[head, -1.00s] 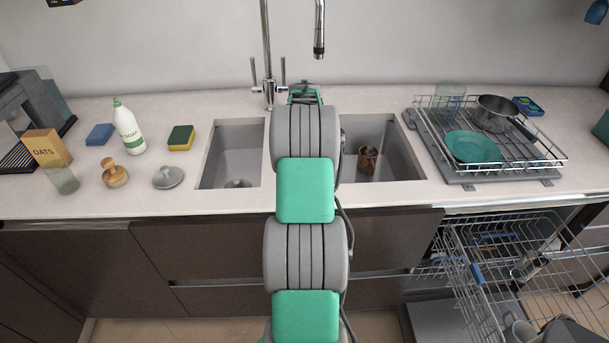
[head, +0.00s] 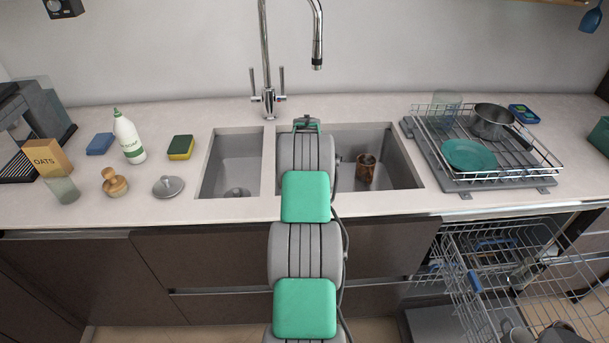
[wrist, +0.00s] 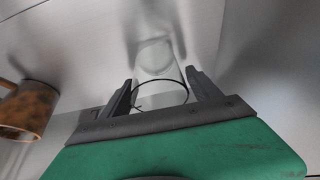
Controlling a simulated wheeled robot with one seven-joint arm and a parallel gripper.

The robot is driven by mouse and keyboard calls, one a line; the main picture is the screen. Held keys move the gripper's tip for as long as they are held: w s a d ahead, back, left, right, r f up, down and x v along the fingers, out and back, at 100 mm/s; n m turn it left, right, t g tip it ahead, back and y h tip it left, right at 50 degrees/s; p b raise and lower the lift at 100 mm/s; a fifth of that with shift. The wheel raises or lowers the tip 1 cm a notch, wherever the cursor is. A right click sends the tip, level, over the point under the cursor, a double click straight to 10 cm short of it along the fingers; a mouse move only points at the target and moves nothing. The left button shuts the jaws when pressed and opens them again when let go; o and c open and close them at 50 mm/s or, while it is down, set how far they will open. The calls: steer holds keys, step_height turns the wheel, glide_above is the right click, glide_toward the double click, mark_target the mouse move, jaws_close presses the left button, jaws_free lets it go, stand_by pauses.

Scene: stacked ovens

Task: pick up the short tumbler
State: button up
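A clear glass tumbler (wrist: 160,96) with a dark-looking rim shows in the wrist view, inside a grey sink basin. My gripper (wrist: 160,80) is open, its two dark fingers one on each side of the glass. I cannot tell whether either finger touches it. In the head view my arm hides the gripper and this glass. Another clear glass (head: 62,190) stands on the counter at the far left, and a clear glass (head: 446,108) stands in the dish rack.
A brown mug (head: 366,168) sits in the right sink basin (head: 400,170) and shows close by at the left in the wrist view (wrist: 28,108). The tap (head: 267,80) rises behind the sinks. The dish rack (head: 480,180) holds a teal plate and a pan. The dishwasher (head: 500,260) is open.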

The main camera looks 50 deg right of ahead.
jaws_close()
stand_by(0.6)
